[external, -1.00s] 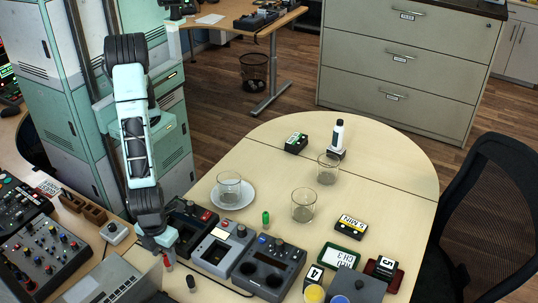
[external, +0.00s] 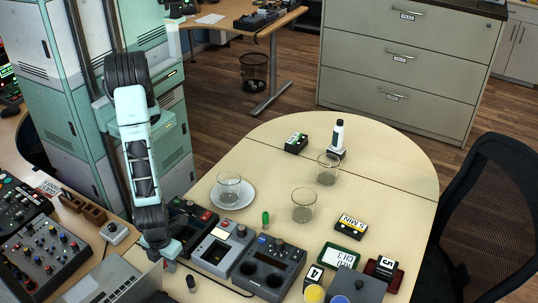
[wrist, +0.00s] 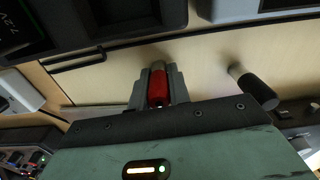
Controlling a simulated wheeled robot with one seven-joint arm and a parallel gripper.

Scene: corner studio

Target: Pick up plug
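A red plug (wrist: 159,88) with a greyish end stands between the two fingers of my gripper (wrist: 159,90) in the wrist view. The fingers press close on both of its sides, with no clear gap. In the external view my gripper (external: 170,252) is low at the table's near left edge, beside the laptop, and hides the red plug. A similar black plug (wrist: 254,87) stands apart to the right in the wrist view; it shows in the external view too (external: 191,283). A green plug (external: 265,218) stands farther back on the table.
Grey and black instruments (external: 222,248) stand in a row just right of my gripper. A laptop (external: 112,282) is close on the left.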

